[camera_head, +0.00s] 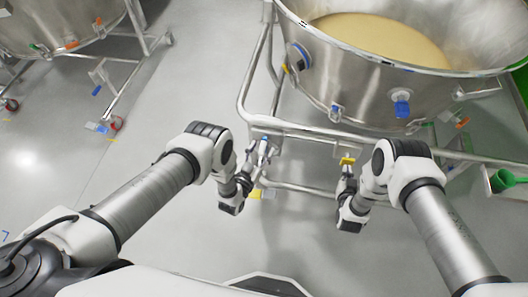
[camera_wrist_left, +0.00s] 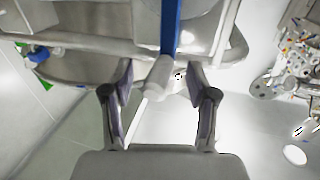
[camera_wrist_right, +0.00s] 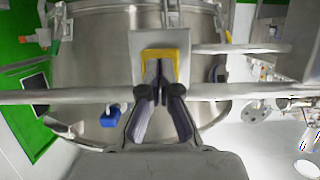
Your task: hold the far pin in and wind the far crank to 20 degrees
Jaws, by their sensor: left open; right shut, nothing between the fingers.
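The crank shows in the left wrist view as a blue arm (camera_wrist_left: 171,28) with a pale grey cylindrical handle (camera_wrist_left: 157,76). My left gripper (camera_wrist_left: 160,82) is open, with a finger on either side of that handle; contact is not clear. The fingers hide any pin there. In the head view my right gripper (camera_head: 347,174) is just below the yellow piece (camera_head: 347,160).
A large steel vessel (camera_head: 345,85) with tan powder stands on a tubular frame (camera_head: 248,90). Its rails run close to both grippers. A second vessel (camera_head: 60,25) on castors stands at the far left. Green equipment (camera_head: 507,180) is at the right.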

